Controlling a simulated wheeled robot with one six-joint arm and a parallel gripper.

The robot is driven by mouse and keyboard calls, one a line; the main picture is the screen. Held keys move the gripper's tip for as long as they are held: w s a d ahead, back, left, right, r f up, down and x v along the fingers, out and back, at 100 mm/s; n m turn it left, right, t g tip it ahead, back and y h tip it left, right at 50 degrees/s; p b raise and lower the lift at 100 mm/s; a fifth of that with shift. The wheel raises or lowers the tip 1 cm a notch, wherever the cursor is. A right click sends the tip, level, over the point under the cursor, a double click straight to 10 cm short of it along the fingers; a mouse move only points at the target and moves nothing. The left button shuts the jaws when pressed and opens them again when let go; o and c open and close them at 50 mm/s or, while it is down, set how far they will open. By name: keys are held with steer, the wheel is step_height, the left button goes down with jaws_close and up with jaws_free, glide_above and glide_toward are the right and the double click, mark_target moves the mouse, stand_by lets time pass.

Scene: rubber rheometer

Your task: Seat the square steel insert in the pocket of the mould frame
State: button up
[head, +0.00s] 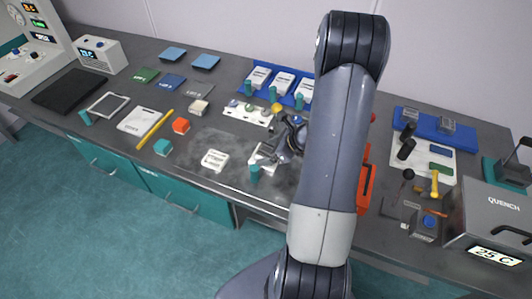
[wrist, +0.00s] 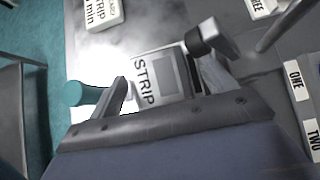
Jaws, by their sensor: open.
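My gripper (wrist: 166,88) is open in the wrist view, its two fingers apart over a pale plate marked STRIP (wrist: 147,92). A grey square (wrist: 168,74) shows on this plate; I cannot tell whether it is the steel insert or the pocket. A dark knob-like block (wrist: 208,38) stands beside the right finger. In the head view my gripper (head: 284,150) is above the same pale plate (head: 262,153), partly hidden by my arm. A thin pale frame with a dark middle (head: 107,104) lies far left; I cannot tell whether it is the mould frame.
A teal cylinder (wrist: 88,93) stands close by the left finger, and also shows in the head view (head: 255,172). A white labelled block (head: 215,159) lies to the left. A white rack (head: 247,113) is behind. The QUENCH box (head: 492,222) stands at the right.

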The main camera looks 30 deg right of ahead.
steer(key=c, duration=1.4)
steer(key=shift+o, duration=0.2)
steer(key=shift+r, duration=0.15)
steer(key=shift+r, duration=0.55)
steer(key=s+b, duration=0.1)
steer(key=s, duration=0.5)
steer(key=s+a+b, duration=0.1)
steer(key=s+b, duration=0.1)
steer(key=s, duration=0.4)
steer(key=s+b, duration=0.1)
steer(key=s, duration=0.5)
steer(key=shift+a, duration=0.15)
